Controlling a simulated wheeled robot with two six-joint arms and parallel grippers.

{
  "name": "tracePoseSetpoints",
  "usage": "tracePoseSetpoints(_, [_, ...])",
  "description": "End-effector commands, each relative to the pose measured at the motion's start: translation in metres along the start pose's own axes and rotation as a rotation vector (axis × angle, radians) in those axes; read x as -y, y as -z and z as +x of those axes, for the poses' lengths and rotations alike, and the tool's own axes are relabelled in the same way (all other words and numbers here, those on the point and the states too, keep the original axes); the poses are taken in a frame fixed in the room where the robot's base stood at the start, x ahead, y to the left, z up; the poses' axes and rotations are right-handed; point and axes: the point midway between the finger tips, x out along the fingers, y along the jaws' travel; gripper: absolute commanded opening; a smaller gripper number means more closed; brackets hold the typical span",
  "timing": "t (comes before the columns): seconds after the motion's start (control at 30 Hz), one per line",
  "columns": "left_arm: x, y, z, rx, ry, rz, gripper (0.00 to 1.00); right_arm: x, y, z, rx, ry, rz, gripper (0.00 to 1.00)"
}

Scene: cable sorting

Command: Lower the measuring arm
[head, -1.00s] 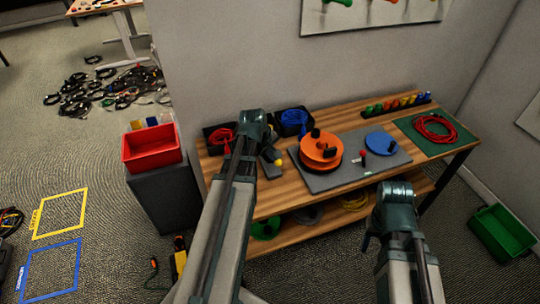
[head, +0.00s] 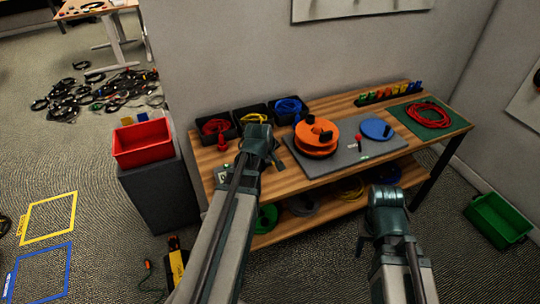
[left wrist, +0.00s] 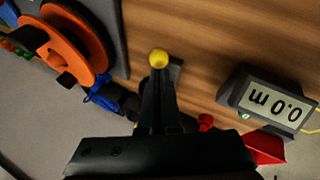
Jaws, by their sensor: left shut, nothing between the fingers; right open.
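The measuring arm shows in the left wrist view as a dark part with a yellow ball knob (left wrist: 158,59) over the wooden bench. My left gripper (left wrist: 158,76) is shut and empty, its fingertips right at the knob in that picture; I cannot tell whether they touch it. In the head view my left gripper (head: 272,162) is over the front of the bench and hides the knob. The length display (left wrist: 272,103) reads 0.0 m, upside down in the wrist view. My right gripper (head: 366,246) is open in front of the bench, away from everything.
An orange reel (head: 316,141) and a blue disc (head: 377,128) sit on a grey plate (head: 350,157). Bins with red (head: 216,127), yellow and blue cable line the bench's back left. A red cable coil (head: 428,117) lies on a green mat. A red crate (head: 142,145) stands left.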

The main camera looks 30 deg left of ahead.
Motion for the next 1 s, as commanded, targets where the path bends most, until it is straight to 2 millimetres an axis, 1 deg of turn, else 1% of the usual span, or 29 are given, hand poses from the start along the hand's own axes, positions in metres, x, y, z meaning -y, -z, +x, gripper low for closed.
tracePoseSetpoints(0.03, [0.0030,-0.0030,0.0046,0.000,0.000,0.000,0.00,0.0006,0.0003,0.0061,0.000,0.000,0.000,0.50])
tracePoseSetpoints(0.3, [0.0061,-0.0073,0.0093,0.002,0.001,0.000,0.00,0.0012,0.0007,0.0125,0.000,0.000,0.000,0.50])
tracePoseSetpoints(0.83, [0.0060,-0.0081,0.0100,0.004,0.002,0.000,0.00,0.0013,0.0007,0.0130,0.000,0.000,0.000,0.50])
tracePoseSetpoints(1.0, [0.0047,-0.0062,0.0056,0.005,0.001,0.000,0.00,0.0008,0.0005,0.0082,0.000,0.000,0.000,0.50])
